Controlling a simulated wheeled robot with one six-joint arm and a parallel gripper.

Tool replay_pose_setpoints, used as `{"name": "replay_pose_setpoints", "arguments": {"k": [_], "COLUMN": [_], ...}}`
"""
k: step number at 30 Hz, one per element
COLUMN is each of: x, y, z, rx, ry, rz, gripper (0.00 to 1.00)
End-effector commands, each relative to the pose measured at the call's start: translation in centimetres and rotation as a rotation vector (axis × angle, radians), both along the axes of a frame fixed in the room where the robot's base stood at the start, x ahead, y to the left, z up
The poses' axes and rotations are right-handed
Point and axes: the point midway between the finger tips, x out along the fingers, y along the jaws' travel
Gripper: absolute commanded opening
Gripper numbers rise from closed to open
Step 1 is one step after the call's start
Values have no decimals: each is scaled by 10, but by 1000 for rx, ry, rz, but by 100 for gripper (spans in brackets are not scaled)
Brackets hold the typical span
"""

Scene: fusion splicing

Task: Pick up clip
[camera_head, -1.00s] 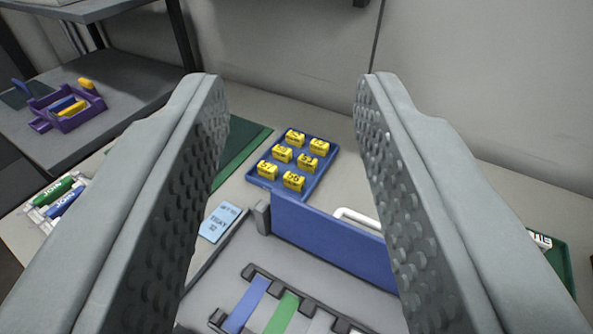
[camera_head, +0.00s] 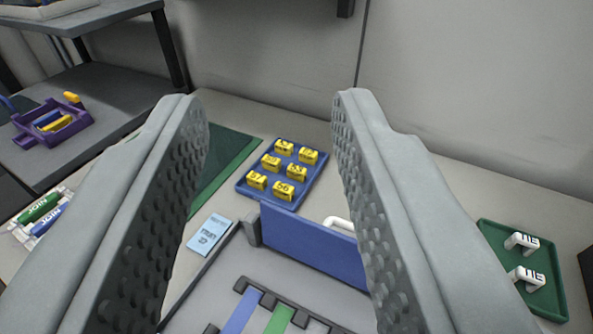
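Several yellow clips with dark markings stand in two columns in a blue tray (camera_head: 244,188), ahead of my gripper; one is a front clip (camera_head: 283,191). My gripper (camera_head: 270,98) is open, with its two grey, studded fingers spread wide and nothing between them. In the picture the tray shows in the gap between the fingers, lower than the fingertips. The fingers look apart from the clips. Which clip is meant cannot be told.
A grey case with an upright blue panel (camera_head: 312,246) stands in front of the tray. A light blue card (camera_head: 209,235) and a green mat (camera_head: 226,166) lie left. A green tray (camera_head: 550,295) with white TIE pieces is right. A purple holder (camera_head: 50,137) sits on the side table.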

Motion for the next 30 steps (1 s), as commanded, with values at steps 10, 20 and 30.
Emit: {"name": "replay_pose_setpoints", "arguments": {"k": [10,20,30], "x": [4,68,139], "y": [-1,-11,-24], "z": [-1,-21,-57], "rx": [21,398,878], "ry": [16,269,565], "rz": [-3,-95,-321], "gripper": [42,42,42]}}
